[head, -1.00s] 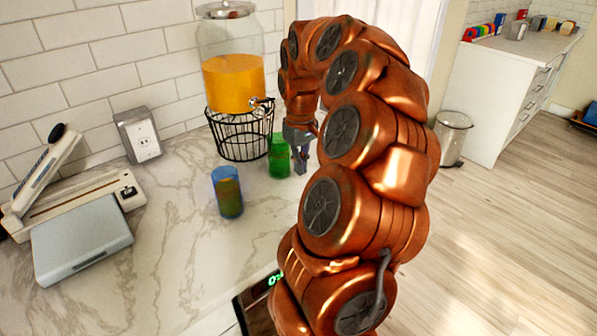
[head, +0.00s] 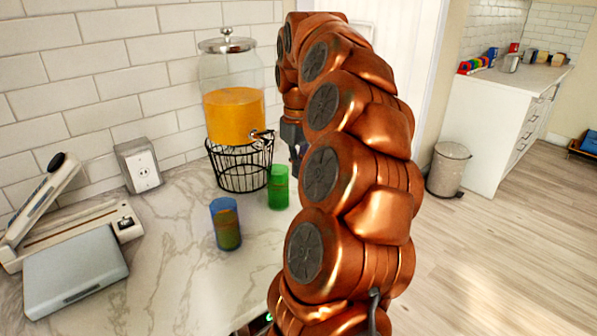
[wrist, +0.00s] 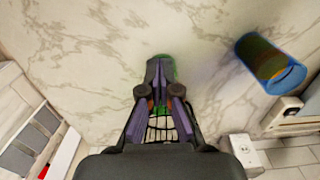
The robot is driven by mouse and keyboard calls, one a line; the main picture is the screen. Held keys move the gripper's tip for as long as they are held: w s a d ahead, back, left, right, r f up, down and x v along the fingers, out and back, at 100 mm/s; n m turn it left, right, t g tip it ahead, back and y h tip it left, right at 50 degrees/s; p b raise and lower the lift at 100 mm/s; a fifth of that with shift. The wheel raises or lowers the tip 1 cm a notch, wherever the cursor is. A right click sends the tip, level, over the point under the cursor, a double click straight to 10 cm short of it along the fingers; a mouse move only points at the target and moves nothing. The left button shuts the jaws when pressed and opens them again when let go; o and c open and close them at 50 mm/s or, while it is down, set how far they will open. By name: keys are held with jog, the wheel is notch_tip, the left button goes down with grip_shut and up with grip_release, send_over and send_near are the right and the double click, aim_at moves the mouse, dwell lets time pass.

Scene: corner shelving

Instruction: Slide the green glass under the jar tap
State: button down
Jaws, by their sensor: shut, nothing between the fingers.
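The green glass (head: 278,187) stands upright on the marble counter, in front of the jar's wire stand and a little to its right. The jar (head: 234,115) holds orange liquid, and its tap (head: 262,134) points out above the stand's rim, up and left of the glass in the picture. My gripper (head: 297,163) is above and right of the green glass, partly hidden by my arm. In the wrist view my gripper (wrist: 156,72) is shut and empty, its fingers covering most of the green glass (wrist: 168,66). Whether they touch it cannot be told.
A blue glass (head: 226,224) stands left of and nearer than the green one. The black wire stand (head: 240,166) holds the jar. A wall outlet box (head: 139,166) and a sealer-like device (head: 75,265) are at the left. The counter front between them is clear.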

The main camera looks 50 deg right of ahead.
jog(key=a+f+n, duration=0.2)
jog(key=a+n, duration=0.1)
jog(key=a, duration=1.7)
jog(key=shift+g, duration=0.5)
jog(key=s+a+f, duration=0.1)
jog(key=s+a, duration=0.1)
jog(key=s+a+f, duration=0.1)
jog(key=s+a, duration=0.1)
jog(key=a, duration=0.1)
jog(key=s+a+f, duration=0.2)
jog(key=a, duration=0.1)
jog(key=shift+s+a, duration=0.25)
jog(key=shift+s, duration=0.15)
jog(key=s+a+f, duration=0.5)
jog(key=s+f, duration=0.2)
jog(key=s, duration=0.4)
jog(key=shift+a+m+g, duration=0.3)
jog(key=shift+g, duration=0.1)
